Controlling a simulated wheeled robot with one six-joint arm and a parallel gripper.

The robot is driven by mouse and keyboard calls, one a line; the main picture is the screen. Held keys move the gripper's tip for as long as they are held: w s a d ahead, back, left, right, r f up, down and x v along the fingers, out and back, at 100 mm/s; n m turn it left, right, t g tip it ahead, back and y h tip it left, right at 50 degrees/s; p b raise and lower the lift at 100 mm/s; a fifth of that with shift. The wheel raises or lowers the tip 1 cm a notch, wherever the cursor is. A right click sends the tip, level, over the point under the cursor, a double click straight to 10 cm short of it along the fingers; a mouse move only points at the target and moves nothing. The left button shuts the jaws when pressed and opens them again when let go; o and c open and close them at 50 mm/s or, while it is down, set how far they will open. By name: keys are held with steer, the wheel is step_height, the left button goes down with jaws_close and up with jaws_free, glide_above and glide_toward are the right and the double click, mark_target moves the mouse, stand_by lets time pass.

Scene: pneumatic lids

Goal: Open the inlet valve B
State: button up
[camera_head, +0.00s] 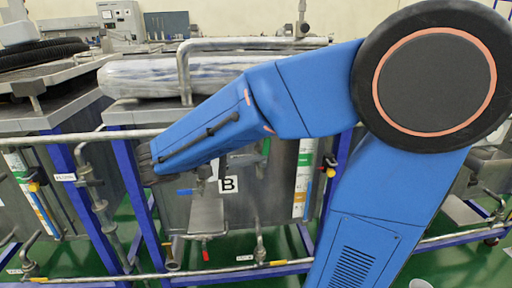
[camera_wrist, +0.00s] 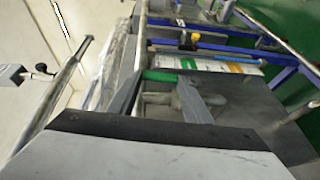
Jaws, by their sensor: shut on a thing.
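My gripper (camera_wrist: 163,80) shows in the wrist view with its two dark fingers on either side of a green handle (camera_wrist: 160,76), shut on it. A grey metal valve body and pipe (camera_wrist: 158,104) lie between and below the fingers. In the head view my blue arm covers the fingers. A part of the green handle (camera_head: 265,148) shows below the arm, close to the white label B (camera_head: 228,184) on the grey tank. A blue handle (camera_head: 185,192) sits left of the label. Much of the valve is hidden behind my arm.
A red handle (camera_head: 206,255) is below the tank. A horizontal pipe (camera_head: 75,138) and blue frame posts (camera_head: 128,180) run close to my arm. A level strip (camera_head: 304,178) is at the tank's right. Another tank (camera_head: 45,200) stands left.

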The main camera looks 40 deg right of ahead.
steer(key=shift+w+a+f+n+h, duration=0.2)
steer(key=shift+a+n+h, duration=0.1)
steer(key=shift+h, duration=0.3)
steer(key=o, duration=1.5)
steer(key=shift+g, duration=0.3)
